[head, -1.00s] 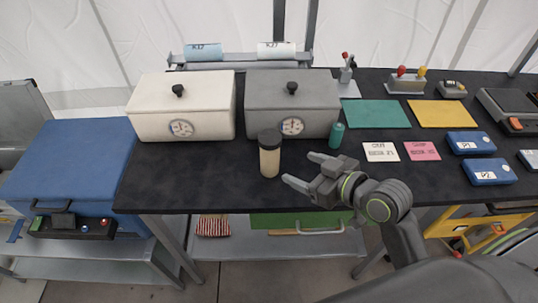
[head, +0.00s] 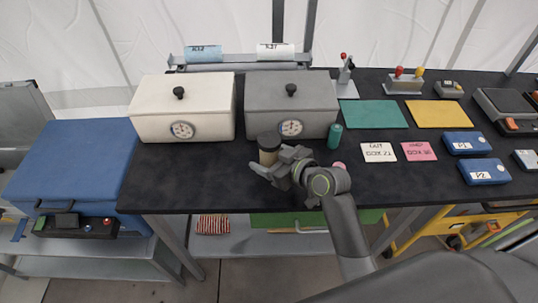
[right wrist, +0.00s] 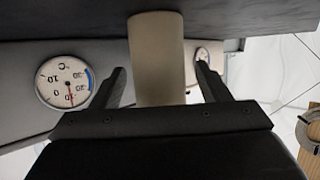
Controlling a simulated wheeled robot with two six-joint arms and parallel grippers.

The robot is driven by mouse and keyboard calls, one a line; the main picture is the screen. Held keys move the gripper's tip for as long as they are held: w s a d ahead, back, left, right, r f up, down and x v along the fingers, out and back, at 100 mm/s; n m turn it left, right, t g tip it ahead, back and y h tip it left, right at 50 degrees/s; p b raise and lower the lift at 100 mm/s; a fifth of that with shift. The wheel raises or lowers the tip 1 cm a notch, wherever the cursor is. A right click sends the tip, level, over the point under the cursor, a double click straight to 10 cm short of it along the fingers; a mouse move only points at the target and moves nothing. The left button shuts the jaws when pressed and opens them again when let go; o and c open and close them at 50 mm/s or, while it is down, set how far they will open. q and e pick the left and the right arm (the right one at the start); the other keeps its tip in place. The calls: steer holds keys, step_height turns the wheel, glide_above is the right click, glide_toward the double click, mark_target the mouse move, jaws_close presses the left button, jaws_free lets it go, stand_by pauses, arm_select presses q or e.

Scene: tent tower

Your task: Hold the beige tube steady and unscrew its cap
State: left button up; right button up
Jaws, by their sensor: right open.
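The beige tube (head: 268,157) stands upright on the dark table in front of the grey box, with its dark cap (head: 269,140) on top. My right gripper (head: 270,168) is at the tube, its fingers hiding the tube's lower part in the head view. In the right wrist view the beige tube (right wrist: 157,60) stands between the two open fingers (right wrist: 160,88), with a gap visible on each side. The cap is not visible in that view. My left gripper is not in view.
The grey box (head: 280,100) with a dial stands just behind the tube, and a white box (head: 170,110) to its left. A small green cylinder (head: 335,136) stands to the right. The table (head: 190,185) is clear left of the tube.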

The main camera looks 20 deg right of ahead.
mark_target(269, 139)
steer(key=shift+w+a, duration=0.1)
steer(key=shift+w, duration=0.05)
steer(key=shift+c, duration=0.4)
steer(key=c, duration=1)
steer(key=shift+c, duration=0.2)
step_height(269, 139, up, 10)
